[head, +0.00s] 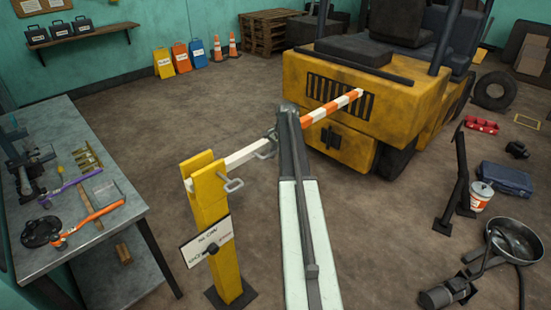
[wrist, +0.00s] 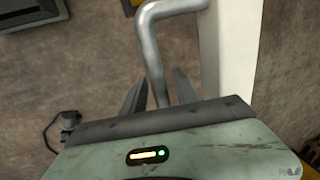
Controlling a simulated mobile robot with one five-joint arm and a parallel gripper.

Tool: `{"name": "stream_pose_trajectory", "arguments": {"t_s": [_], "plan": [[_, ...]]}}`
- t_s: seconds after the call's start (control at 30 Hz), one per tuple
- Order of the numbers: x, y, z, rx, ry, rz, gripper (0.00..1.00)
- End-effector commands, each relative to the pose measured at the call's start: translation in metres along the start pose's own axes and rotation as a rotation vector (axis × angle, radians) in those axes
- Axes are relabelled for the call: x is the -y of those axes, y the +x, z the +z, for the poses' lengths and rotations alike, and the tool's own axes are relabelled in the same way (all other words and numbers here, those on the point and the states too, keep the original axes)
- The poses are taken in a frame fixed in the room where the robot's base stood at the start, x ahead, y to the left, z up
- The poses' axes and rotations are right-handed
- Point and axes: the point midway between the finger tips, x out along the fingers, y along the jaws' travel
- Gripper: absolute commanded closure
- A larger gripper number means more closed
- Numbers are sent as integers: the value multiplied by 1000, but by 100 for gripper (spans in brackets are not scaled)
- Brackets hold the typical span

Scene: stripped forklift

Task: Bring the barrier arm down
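The barrier arm (head: 245,153) is a white bar with an orange-and-white striped far half. It runs from the top of a yellow post (head: 209,205) toward the back right; its exact tilt is hard to tell. In the wrist view its white side (wrist: 232,50) runs along the right. A bent grey handle (wrist: 152,45) sticks out from the bar. My gripper (wrist: 160,88) is at this handle, with its two dark fingers apart and the handle's rod between them. I see gaps beside the rod. In the head view my arm hides part of the bar.
A yellow forklift (head: 345,80) stands behind the bar's striped end. A grey workbench (head: 75,200) with tools is at the left. A sign (head: 207,241) hangs on the post. A pan (head: 513,241) and a blue case (head: 506,179) lie at the right.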

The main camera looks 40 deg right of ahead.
Motion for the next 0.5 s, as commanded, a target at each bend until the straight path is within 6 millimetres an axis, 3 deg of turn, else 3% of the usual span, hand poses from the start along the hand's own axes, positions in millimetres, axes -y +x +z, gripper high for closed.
{"name": "stream_pose_trajectory", "arguments": {"t_s": [0.27,0.5], "plan": [[2,-11,1,0,-1,-2,64],[2,-53,1,0,0,-1,64]]}}
